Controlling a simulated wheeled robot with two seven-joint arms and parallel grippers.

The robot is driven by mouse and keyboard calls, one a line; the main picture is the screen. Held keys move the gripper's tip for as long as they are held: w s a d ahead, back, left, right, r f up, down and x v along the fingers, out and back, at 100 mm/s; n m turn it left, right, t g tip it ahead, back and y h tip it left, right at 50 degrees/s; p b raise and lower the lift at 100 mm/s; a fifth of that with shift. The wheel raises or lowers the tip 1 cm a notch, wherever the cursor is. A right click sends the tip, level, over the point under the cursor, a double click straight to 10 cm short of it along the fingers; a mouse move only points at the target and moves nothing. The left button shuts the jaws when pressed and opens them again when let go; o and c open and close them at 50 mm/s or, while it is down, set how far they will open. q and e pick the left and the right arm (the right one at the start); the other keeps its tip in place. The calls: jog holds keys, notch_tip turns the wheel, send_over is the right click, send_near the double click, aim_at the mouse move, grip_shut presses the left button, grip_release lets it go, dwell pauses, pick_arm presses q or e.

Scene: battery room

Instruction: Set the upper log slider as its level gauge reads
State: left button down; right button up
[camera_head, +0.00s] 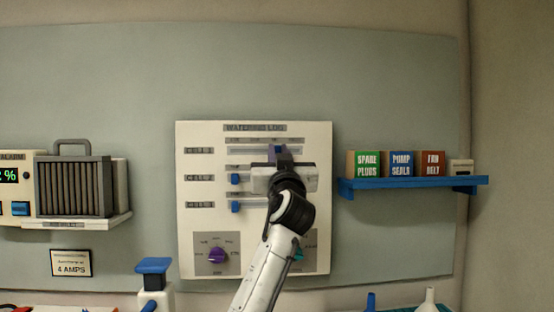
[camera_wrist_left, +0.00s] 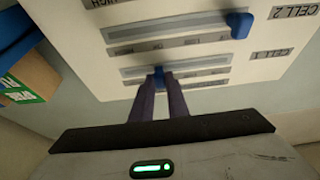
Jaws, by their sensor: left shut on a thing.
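The watering log panel (camera_head: 210,132) is a cream board on the wall with three slider rows. The upper slider's track (camera_head: 240,149) runs across the top row. Its blue knob (camera_wrist_left: 158,74) sits between the fingers of my left gripper (camera_head: 280,153), which is shut on it, right of the track's middle in the head view. The wrist view shows the panel upside down. The second slider's knob (camera_head: 235,179) and third slider's knob (camera_head: 235,206) stand near the left ends of their tracks. I cannot make out a level gauge. My right gripper is not in view.
Below the sliders are a purple dial (camera_head: 217,255) and a teal dial (camera_head: 298,254), partly behind my arm. A blue shelf (camera_head: 410,187) with several boxes is at the right. A grey ribbed unit (camera_head: 75,188) stands at the left.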

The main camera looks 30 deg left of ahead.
pick_arm(q)
jog(key=shift+s+a, duration=0.15)
jog(key=shift+a, duration=0.05)
jog(key=c, duration=1.8)
grip_release()
jog(key=shift+o, duration=0.4)
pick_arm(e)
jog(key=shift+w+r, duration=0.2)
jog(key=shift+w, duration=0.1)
pick_arm(q)
jog(key=shift+d, duration=0.1)
